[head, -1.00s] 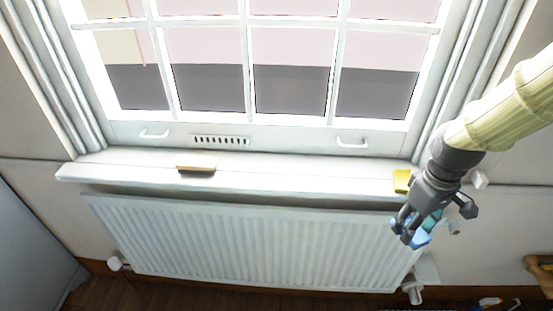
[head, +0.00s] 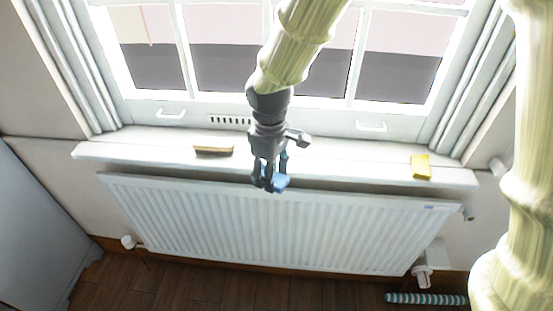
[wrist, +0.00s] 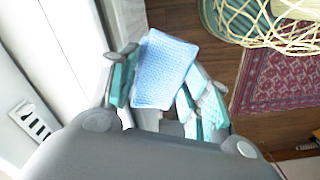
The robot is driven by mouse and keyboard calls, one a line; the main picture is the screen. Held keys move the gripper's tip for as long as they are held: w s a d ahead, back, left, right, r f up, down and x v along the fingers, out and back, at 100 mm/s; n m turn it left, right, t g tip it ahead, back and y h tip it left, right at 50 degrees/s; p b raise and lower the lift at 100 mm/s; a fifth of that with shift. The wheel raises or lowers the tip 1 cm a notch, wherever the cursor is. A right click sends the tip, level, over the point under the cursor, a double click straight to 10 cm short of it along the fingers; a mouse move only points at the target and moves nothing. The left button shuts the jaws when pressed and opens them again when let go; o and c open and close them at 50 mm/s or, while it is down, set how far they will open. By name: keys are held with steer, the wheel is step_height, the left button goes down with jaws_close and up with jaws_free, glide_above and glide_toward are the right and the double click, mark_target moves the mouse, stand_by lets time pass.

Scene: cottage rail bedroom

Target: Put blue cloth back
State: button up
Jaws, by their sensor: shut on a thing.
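The blue cloth (wrist: 165,70) is a small light-blue textured piece between the fingers of my gripper (wrist: 155,95) in the wrist view. In the head view my gripper (head: 269,183) points down at the front edge of the white windowsill (head: 330,165), near its middle. The blue cloth (head: 280,183) shows there at the fingertips, above the radiator's top edge. My gripper is shut on it. Part of the cloth is hidden by the fingers.
A brown brush-like block (head: 213,150) lies on the sill left of my gripper. A yellow sponge-like piece (head: 420,167) lies near its right end. A white radiator (head: 270,225) stands below. A striped roll (head: 425,299) lies on the floor. The sill between is clear.

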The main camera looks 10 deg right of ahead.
steer(key=shift+w, duration=0.25)
steer(key=p, duration=0.3)
glide_above(304, 161)
steer(key=shift+s+a+f, duration=0.2)
steer(key=shift+a+f, duration=0.05)
steer(key=shift+f, duration=0.45)
steer(key=shift+w+d+f+p, duration=0.15)
steer(key=shift+f+p, duration=0.15)
steer(key=shift+f, duration=0.6)
steer(key=shift+w+d+f+p, duration=0.15)
steer(key=shift+f+p, duration=0.15)
steer(key=shift+f, duration=0.6)
steer(key=shift+s+f, duration=0.1)
steer(key=shift+f, duration=0.05)
steer(key=o, duration=0.9)
step_height(304, 161, up, 12)
steer(key=shift+r+b, duration=0.15)
steer(key=shift+b, duration=0.6)
steer(key=shift+a, duration=0.1)
